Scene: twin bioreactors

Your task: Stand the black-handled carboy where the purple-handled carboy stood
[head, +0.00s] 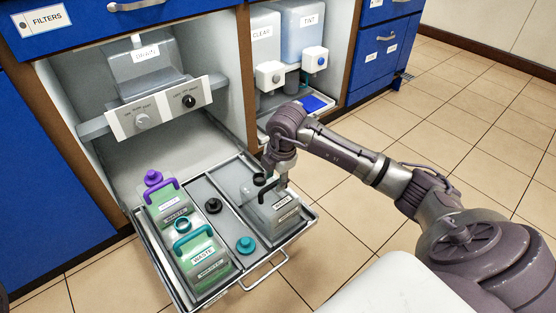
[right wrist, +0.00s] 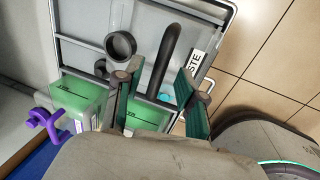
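The black-handled carboy (head: 268,213), a grey clear body with a WASTE label, stands on the right side of the pulled-out tray (head: 165,275). Its black handle (right wrist: 167,60) and open black neck (right wrist: 121,45) show in the right wrist view. My right gripper (head: 284,180) is above this carboy. In the right wrist view its fingers (right wrist: 157,92) are apart, on either side of the handle's line; contact cannot be told. The purple-handled carboy (head: 168,203), with green liquid, stands at the tray's back left. My left gripper is not in view.
A teal-handled carboy (head: 204,259) stands in front of the purple one. A loose black cap (head: 213,205) and teal cap (head: 246,245) lie on the middle strip. The drain vessel (head: 145,70) and knob panel (head: 160,106) overhang the back. Open floor lies right.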

